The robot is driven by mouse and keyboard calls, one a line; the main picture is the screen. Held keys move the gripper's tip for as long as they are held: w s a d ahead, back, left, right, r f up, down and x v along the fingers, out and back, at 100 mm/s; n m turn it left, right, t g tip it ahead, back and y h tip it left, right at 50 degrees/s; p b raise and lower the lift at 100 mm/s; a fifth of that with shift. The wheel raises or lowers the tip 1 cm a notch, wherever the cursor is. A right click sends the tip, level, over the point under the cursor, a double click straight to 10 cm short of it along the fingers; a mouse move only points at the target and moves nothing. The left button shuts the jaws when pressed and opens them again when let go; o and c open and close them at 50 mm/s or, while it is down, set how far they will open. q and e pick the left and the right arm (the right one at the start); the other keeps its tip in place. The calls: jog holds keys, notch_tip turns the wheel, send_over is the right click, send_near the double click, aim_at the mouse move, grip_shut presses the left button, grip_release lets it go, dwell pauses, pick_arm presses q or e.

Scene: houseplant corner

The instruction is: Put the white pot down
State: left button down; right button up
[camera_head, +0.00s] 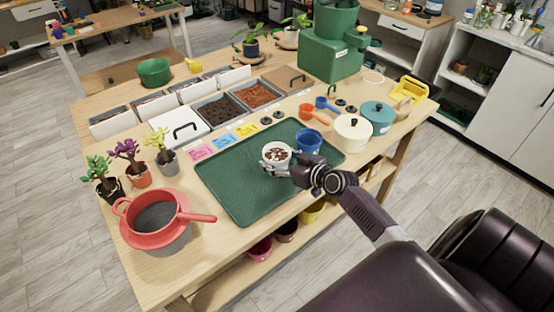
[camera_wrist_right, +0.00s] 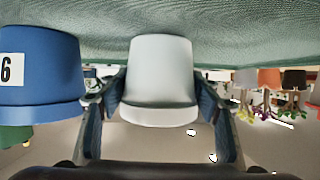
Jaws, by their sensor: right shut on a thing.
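The white pot (camera_head: 277,150) is over the middle right of the green mat (camera_head: 236,184), upright, with brown and pale bits showing inside its rim. My right gripper (camera_head: 276,163) is shut on it from the near side. In the upside-down right wrist view, the white pot (camera_wrist_right: 160,80) sits between the two fingers of my right gripper (camera_wrist_right: 159,97), and its base is close to the mat (camera_wrist_right: 230,40). I cannot tell whether the base touches. My left gripper is not in view.
A blue pot (camera_head: 308,141) stands just right of the white pot; it also shows in the wrist view (camera_wrist_right: 40,65), marked 6. A red sieve (camera_head: 152,211) and small plants stand left. Lidded pots (camera_head: 352,132) stand right. The mat's left part is clear.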

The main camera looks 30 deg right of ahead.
jog(key=shift+f, duration=0.1)
jog(key=o, duration=1.2)
jog(key=shift+c, duration=0.2)
jog(key=shift+r, duration=0.25)
jog(key=b+v, duration=0.1)
jog(key=v, duration=1.1)
jog(key=shift+f, duration=0.1)
